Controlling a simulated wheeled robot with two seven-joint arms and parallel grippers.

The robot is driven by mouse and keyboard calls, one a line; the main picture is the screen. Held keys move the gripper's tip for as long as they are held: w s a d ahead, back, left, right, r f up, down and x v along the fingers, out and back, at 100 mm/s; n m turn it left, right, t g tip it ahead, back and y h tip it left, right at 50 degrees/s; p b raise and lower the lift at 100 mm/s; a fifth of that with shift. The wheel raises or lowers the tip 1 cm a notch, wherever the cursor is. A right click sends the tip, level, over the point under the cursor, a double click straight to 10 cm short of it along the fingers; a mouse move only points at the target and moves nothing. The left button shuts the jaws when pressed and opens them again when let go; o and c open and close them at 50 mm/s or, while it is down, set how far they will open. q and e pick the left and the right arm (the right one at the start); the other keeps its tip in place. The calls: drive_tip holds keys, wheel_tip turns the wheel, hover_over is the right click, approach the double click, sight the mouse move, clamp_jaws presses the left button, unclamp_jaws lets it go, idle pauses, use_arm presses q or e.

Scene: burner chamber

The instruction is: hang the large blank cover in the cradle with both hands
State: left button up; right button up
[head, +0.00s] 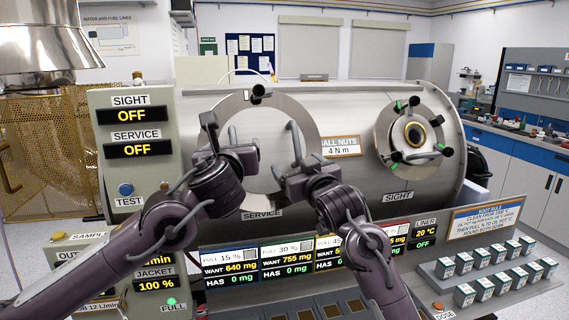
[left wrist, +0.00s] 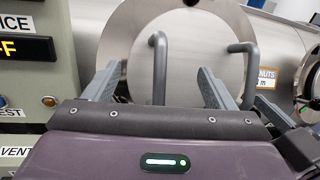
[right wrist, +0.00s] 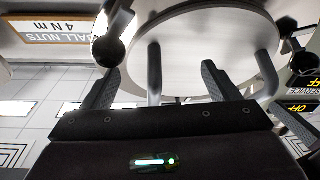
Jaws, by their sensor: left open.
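The large blank cover (head: 268,125) is a round steel disc at the service opening, facing me. It has two grey bar handles. In the left wrist view its left handle (left wrist: 159,68) stands between the spread fingers of my left gripper (left wrist: 160,90). In the right wrist view, which is upside down, the other handle (right wrist: 154,72) stands between the spread fingers of my right gripper (right wrist: 160,88). In the head view my left gripper (head: 228,145) and right gripper (head: 308,165) are low in front of the cover. Neither is closed on a handle. I cannot make out the cradle.
A black ball nut (head: 258,91) sits above the cover. The sight port (head: 412,132), with several black knobs, is to the right. A control panel (head: 135,165) stands close on the left. Display panels (head: 287,262) lie below my grippers.

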use_arm(q)
drive_tip(key=shift+s+f, duration=0.1)
drive_tip(key=shift+s, duration=1.7)
use_arm(e)
drive_tip(key=shift+w+f+g, duration=0.1)
drive_tip(key=shift+f+g, duration=0.2)
drive_tip(key=shift+f, duration=0.95)
use_arm(q)
drive_tip(key=shift+d, duration=0.1)
use_arm(e)
drive_tip(key=shift+d+r+p, duration=0.1)
drive_tip(key=shift+r+p, duration=0.35)
drive_tip(key=shift+r, duration=0.3)
drive_tip(key=shift+r+p, duration=0.5)
drive_tip(key=shift+r, duration=0.1)
use_arm(q)
drive_tip(key=s+r, duration=0.1)
drive_tip(key=s+d, duration=0.1)
drive_tip(key=s, duration=0.1)
drive_tip(key=s+r, duration=0.1)
drive_tip(key=s, duration=0.1)
drive_tip(key=shift+d+r, duration=0.25)
drive_tip(key=shift+r, duration=0.1)
use_arm(e)
drive_tip(key=shift+w+r, duration=0.1)
drive_tip(key=shift+r, duration=0.1)
